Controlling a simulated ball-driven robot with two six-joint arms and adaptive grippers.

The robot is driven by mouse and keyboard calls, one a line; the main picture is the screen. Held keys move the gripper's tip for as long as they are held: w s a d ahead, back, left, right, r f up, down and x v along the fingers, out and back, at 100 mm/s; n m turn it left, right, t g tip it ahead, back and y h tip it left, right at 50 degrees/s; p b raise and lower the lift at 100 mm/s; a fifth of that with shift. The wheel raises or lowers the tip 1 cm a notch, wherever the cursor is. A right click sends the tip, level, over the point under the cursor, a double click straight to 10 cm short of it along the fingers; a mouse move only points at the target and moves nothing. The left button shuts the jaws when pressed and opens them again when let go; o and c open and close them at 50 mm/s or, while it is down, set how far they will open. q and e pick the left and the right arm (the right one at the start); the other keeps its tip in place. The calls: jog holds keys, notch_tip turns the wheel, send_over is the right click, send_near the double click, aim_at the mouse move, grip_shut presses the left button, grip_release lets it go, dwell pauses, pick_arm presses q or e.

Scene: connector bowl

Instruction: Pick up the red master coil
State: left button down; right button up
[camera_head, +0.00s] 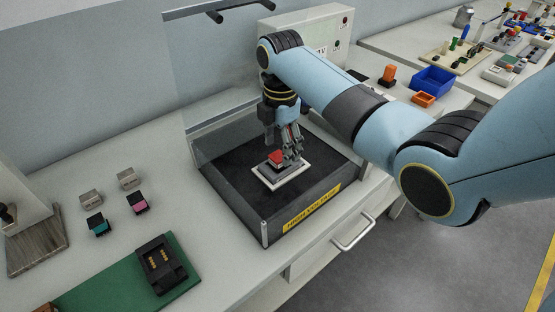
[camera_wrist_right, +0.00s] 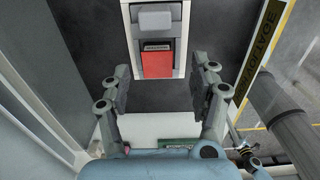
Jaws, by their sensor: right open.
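The red master coil (camera_head: 276,157) sits on a grey block with a white-rimmed base (camera_head: 262,182), inside the black high-voltage tray (camera_head: 234,195). In the right wrist view the red coil (camera_wrist_right: 156,58) lies in the white frame (camera_wrist_right: 181,72), beside a grey block (camera_wrist_right: 155,20). My right gripper (camera_head: 291,157) is just above and beside the coil in the head view. In the right wrist view my right gripper (camera_wrist_right: 160,80) has its two fingers spread wide, one to each side of the coil's line, with nothing between them. My left gripper is not in view.
A clear raised cover (camera_head: 210,65) stands over the tray's back. A yellow high-voltage label (camera_head: 312,207) and a handle (camera_head: 354,235) are at the front. Small grey, teal and pink blocks (camera_head: 137,203) and a black socket (camera_head: 161,264) on a green mat lie left. A blue bin (camera_head: 433,80) stands right.

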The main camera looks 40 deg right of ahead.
aim_at(278, 156)
jog(key=f, duration=0.4)
jog(key=shift+w+a, duration=0.15)
jog(key=shift+w, duration=0.05)
jog(key=shift+r, duration=0.1)
jog(key=c, duration=1.2)
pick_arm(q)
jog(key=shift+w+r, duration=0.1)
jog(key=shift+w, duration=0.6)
pick_arm(e)
jog(key=shift+c, duration=0.2)
jog(key=shift+r, duration=0.1)
